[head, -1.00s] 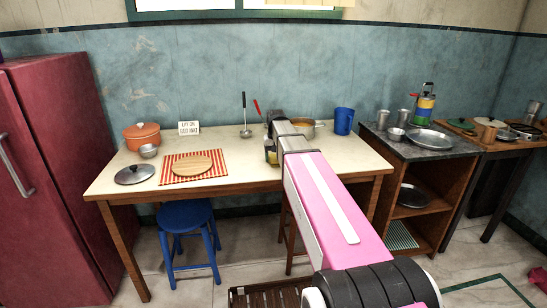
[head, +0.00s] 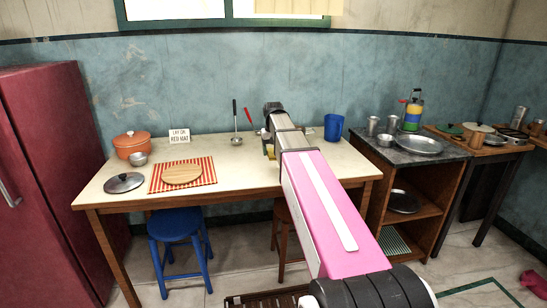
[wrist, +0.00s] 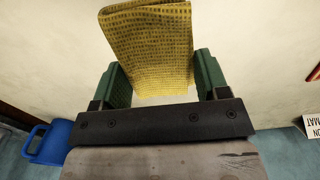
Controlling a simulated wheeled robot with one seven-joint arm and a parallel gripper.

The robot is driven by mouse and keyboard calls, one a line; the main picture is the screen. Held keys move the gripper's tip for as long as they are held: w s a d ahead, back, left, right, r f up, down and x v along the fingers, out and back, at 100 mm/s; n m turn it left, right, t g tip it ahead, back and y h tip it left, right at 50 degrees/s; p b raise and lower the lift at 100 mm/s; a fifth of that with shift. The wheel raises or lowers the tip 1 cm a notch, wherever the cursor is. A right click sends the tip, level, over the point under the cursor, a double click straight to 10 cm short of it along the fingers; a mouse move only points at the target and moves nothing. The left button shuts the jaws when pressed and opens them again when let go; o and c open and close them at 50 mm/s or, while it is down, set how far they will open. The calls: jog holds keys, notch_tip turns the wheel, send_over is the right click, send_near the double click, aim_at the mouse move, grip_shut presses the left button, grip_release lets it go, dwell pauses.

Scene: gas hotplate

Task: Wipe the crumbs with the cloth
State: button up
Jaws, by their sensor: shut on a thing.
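My gripper (wrist: 155,75) is shut on a yellow woven cloth (wrist: 150,45), which stands folded between its green fingers in the wrist view. In the head view my arm reaches over the pale tabletop (head: 235,176), and the gripper, mostly hidden behind the arm, is over its back middle part. A small yellow bit of the cloth (head: 271,153) shows there. I cannot tell whether the cloth touches the table. No crumbs can be made out in either view; my arm hides part of the table.
A blue mug (head: 333,127) stands right of my arm. A ladle (head: 236,141) is left of the gripper. Further left are a wooden board (head: 182,174) on a red striped mat (head: 208,164), an orange pot (head: 131,146), a steel bowl (head: 137,160), a lid (head: 124,182) and a sign (head: 179,136).

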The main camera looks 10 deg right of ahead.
jog(key=shift+r, duration=0.95)
jog(key=shift+a, duration=0.1)
